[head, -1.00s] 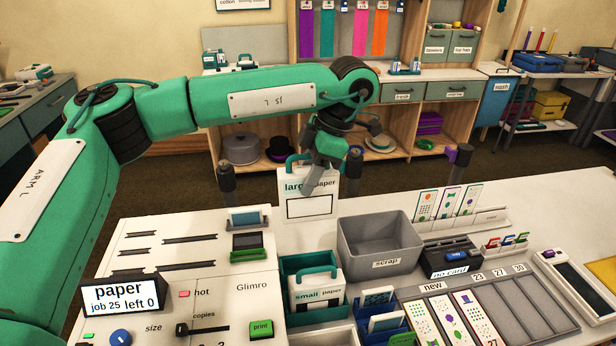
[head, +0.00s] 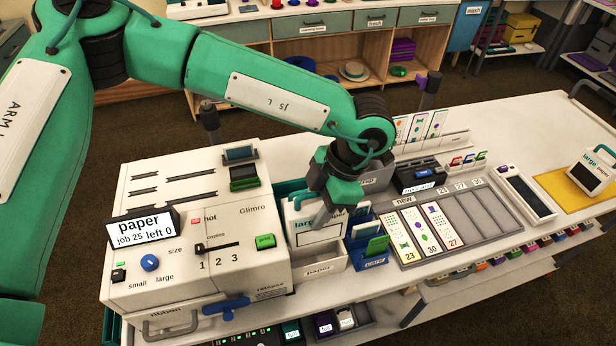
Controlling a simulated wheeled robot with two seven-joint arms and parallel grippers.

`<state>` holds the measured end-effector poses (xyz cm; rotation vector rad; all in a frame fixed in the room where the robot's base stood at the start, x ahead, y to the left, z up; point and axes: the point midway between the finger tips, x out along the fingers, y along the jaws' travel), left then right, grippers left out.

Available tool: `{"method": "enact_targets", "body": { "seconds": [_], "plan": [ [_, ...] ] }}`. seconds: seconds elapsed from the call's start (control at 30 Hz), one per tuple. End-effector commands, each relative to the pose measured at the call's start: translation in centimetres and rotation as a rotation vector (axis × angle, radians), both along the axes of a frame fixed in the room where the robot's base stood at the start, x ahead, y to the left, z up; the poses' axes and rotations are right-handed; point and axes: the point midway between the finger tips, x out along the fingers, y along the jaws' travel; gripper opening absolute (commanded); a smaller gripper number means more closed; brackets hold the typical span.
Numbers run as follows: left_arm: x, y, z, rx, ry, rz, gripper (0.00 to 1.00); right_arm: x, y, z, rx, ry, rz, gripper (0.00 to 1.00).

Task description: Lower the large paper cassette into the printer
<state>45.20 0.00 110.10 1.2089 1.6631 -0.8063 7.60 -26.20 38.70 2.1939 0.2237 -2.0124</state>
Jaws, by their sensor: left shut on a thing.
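The large paper cassette (head: 318,237), a white upright box with a black-framed window, is just right of the printer, over or in the row of bins. My left gripper (head: 330,200) is shut on it from above and covers part of its top and label. I cannot tell whether its lower edge touches a bin. The printer (head: 225,275) is a white machine whose display (head: 145,230) reads "paper, job 25, left 0". My right gripper is not in view.
A white bin labelled paper (head: 320,270) and a blue bin of cards (head: 368,250) stand close by the cassette. A grey card rack (head: 470,215) lies to the right. A white box labelled large (head: 592,172) sits on a yellow mat at the far right.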

Motion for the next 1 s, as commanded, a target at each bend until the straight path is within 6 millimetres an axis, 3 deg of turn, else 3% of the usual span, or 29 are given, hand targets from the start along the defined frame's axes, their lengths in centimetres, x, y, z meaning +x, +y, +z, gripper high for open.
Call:
{"method": "enact_targets", "body": {
  "seconds": [0.7, 1.0],
  "plan": [
    [0.0, 0.0, -4.2, 0.000, -0.001, 0.002, 0.03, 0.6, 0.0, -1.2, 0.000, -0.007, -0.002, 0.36],
    [0.0, 0.0, -4.8, -0.001, -0.001, 0.002, 0.03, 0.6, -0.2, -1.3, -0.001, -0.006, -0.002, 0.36]
  ]
}}
